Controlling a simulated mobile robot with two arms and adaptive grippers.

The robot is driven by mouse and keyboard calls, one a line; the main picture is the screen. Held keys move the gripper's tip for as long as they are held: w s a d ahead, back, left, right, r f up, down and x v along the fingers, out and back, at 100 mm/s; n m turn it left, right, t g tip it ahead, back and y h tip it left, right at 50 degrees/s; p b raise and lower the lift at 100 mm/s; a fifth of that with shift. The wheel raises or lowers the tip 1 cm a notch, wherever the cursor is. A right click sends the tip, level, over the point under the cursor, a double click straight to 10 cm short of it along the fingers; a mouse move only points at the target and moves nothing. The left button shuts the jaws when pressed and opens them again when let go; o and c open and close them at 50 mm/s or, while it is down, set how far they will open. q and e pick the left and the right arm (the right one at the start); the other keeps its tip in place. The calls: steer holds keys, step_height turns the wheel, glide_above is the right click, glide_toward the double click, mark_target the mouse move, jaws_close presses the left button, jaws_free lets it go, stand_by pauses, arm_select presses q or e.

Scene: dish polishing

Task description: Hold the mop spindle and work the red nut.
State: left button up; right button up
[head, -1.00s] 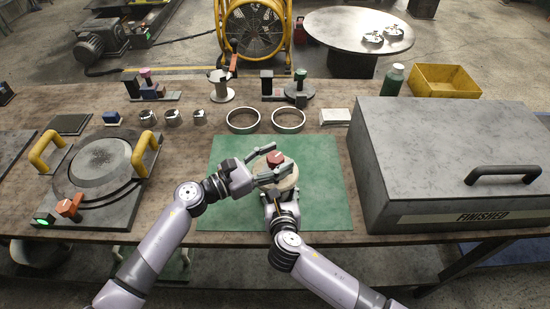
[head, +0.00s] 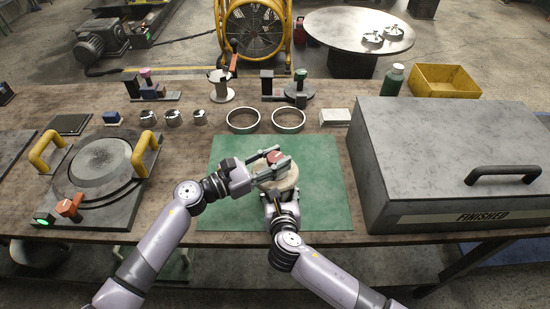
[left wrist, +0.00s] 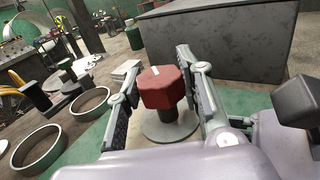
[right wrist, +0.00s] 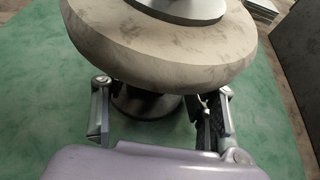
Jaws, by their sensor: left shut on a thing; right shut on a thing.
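The red nut (head: 275,157) sits on top of the pale round mop (head: 289,181), over the green mat. The nut (left wrist: 160,88) shows a white mark in the left wrist view. My left gripper (head: 281,155) is shut on the nut, one finger on each side. In the right wrist view the mop (right wrist: 165,60) fills the top, with its dark spindle (right wrist: 145,102) below. My right gripper (right wrist: 163,90) is shut on the spindle under the mop; the exact contact is partly hidden by the mop.
The green mat (head: 325,205) is otherwise clear. A large grey box marked FINISHED (head: 455,150) stands to the right. Two metal rings (head: 288,129) lie behind the mat. A round fixture with yellow handles (head: 105,165) is on the left.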

arm_select(q)
steer(key=shift+f, duration=0.1)
steer(key=m+g+h, duration=0.2)
steer(key=m+g, duration=0.1)
steer(key=g, duration=0.2)
steer(key=shift+w+m, duration=0.1)
steer(key=shift+m, duration=0.2)
steer(key=shift+m+g+h, duration=0.3)
steer(key=shift+m+g, duration=1.5)
steer(key=shift+g, duration=1.1)
arm_select(e)
steer(key=shift+a, duration=0.1)
arm_select(q)
steer(key=shift+g, duration=0.3)
steer(key=o, duration=1.2)
steer(key=shift+a, duration=0.1)
steer(key=a, duration=0.8)
steer(key=w+a, duration=0.1)
steer(key=a, duration=0.2)
steer(key=shift+w+a, duration=0.1)
steer(key=shift+a, duration=0.3)
